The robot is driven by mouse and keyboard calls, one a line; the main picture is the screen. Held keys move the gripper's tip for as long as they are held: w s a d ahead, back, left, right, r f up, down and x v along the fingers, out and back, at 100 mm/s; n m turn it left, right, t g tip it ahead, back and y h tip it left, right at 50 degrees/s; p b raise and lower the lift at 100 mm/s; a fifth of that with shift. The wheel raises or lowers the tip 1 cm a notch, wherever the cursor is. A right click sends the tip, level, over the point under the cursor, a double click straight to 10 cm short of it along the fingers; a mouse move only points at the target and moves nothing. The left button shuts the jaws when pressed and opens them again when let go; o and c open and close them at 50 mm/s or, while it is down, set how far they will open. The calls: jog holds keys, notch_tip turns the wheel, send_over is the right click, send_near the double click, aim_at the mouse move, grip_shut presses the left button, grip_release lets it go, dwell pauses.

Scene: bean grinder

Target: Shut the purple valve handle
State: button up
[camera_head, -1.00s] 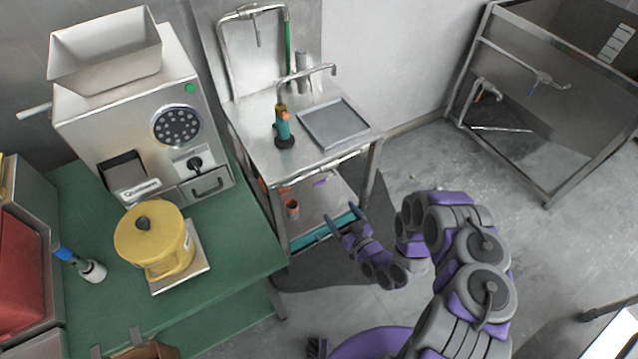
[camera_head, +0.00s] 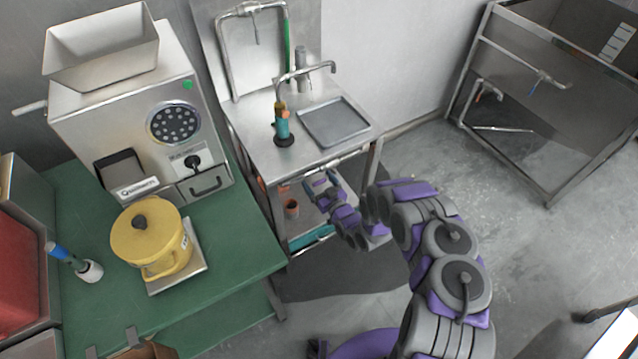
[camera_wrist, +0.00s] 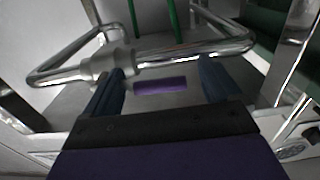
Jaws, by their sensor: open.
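The purple valve handle (camera_wrist: 160,86) shows in the wrist view as a short purple bar below a shiny metal pipe (camera_wrist: 195,48). It lies between my two dark blue fingers in the picture, with a gap on each side. I cannot tell how far beyond the fingertips it is. My gripper (camera_wrist: 162,82) is open and empty. In the head view my gripper (camera_head: 321,182) is at the front of the metal sink stand (camera_head: 258,150), just below its top. The handle is hidden behind it there.
The green table (camera_head: 235,240) with a grinder (camera_head: 130,100) and a yellow pot (camera_head: 150,238) stands to the left. A lower shelf under the sink holds a small brown cup (camera_head: 291,208).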

jog(key=shift+c, duration=0.3)
jog(key=c, duration=1.4)
